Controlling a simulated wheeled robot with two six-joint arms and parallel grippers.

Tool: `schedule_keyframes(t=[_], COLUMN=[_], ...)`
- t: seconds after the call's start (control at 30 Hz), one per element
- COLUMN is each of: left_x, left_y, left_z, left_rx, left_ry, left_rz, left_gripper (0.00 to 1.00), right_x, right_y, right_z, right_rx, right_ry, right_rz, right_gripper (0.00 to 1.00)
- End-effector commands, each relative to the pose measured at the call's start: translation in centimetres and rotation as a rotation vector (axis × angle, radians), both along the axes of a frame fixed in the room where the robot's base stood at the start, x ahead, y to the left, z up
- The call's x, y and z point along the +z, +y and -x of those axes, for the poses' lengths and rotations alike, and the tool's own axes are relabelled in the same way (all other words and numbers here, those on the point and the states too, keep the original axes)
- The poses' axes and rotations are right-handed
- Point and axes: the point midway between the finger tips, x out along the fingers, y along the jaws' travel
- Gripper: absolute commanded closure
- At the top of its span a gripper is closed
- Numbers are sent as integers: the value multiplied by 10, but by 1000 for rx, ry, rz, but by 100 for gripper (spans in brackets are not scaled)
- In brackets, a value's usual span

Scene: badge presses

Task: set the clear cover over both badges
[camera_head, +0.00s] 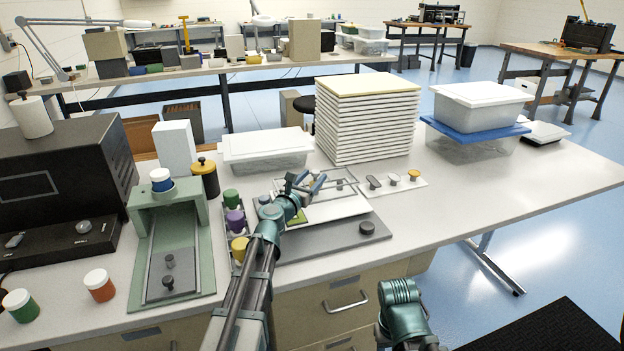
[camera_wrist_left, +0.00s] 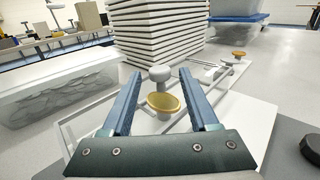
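The clear cover (camera_head: 345,176) looks like a thin see-through pane with a grey outline, beyond my left gripper; its edges are hard to trace. In the left wrist view a pale grey knob (camera_wrist_left: 160,74) stands between the fingertips, with gaps on both sides. A gold round piece (camera_wrist_left: 163,102), perhaps a badge, shows nearer, between the fingers. A green piece (camera_head: 298,217), perhaps the other badge, lies on the white plate (camera_head: 340,207), partly hidden by my arm. My left gripper (camera_head: 306,181) is open; it also shows in the left wrist view (camera_wrist_left: 160,76). My right gripper is out of view.
A grey board with a black knob (camera_head: 367,229) lies in front of the white plate. A white strip with small knobs (camera_head: 385,187) lies to the right. A tall stack of white sheets (camera_head: 367,125) and a lidded clear box (camera_head: 266,155) stand behind. A green press (camera_head: 205,255) stands left.

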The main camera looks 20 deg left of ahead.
Motion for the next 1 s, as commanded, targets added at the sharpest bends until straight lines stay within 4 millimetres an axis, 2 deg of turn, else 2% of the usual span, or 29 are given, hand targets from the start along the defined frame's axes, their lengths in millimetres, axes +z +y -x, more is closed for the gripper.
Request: schedule_keyframes(t=[0.37, 0.8, 1.0], left_x=[6, 3, 3], left_y=[0, 15, 21], left_z=[0, 86, 110], left_rx=[0, 1, 0], left_ry=[0, 0, 0], left_rz=[0, 0, 0], left_gripper=[37, 37, 37], right_x=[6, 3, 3], right_y=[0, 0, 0], right_z=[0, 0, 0], right_rx=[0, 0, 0], right_ry=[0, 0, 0], right_rz=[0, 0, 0], right_gripper=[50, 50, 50])
